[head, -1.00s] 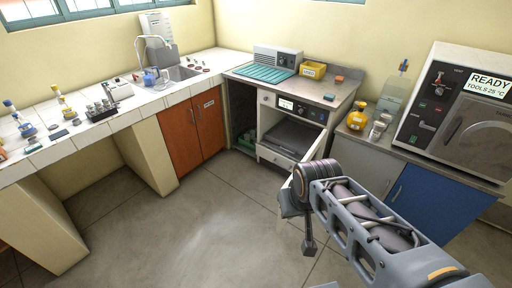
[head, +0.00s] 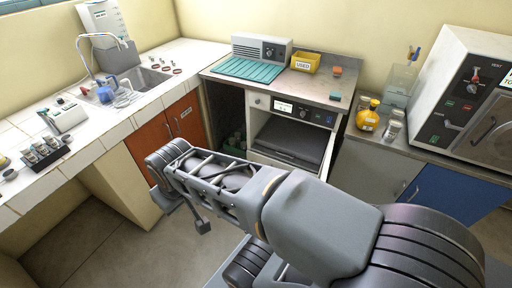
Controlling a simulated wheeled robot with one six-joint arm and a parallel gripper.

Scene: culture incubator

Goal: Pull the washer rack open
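The washer (head: 264,102) is the white unit under the grey counter, with a small lit display and knobs on its front panel. Its front is open, and a dark grey rack (head: 290,138) shows inside. My gripper (head: 203,226) hangs at the end of the arm, left of and in front of the washer, over the floor. It is apart from the rack. Its fingers are small and dark, so I cannot tell whether they are open.
A tiled bench with a sink (head: 150,78) runs along the left, above an orange cabinet (head: 184,118). On the washer's counter are a teal mat (head: 247,68) and a yellow bin (head: 305,62). A blue-doored cabinet (head: 440,196) stands right. Floor is clear at lower left.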

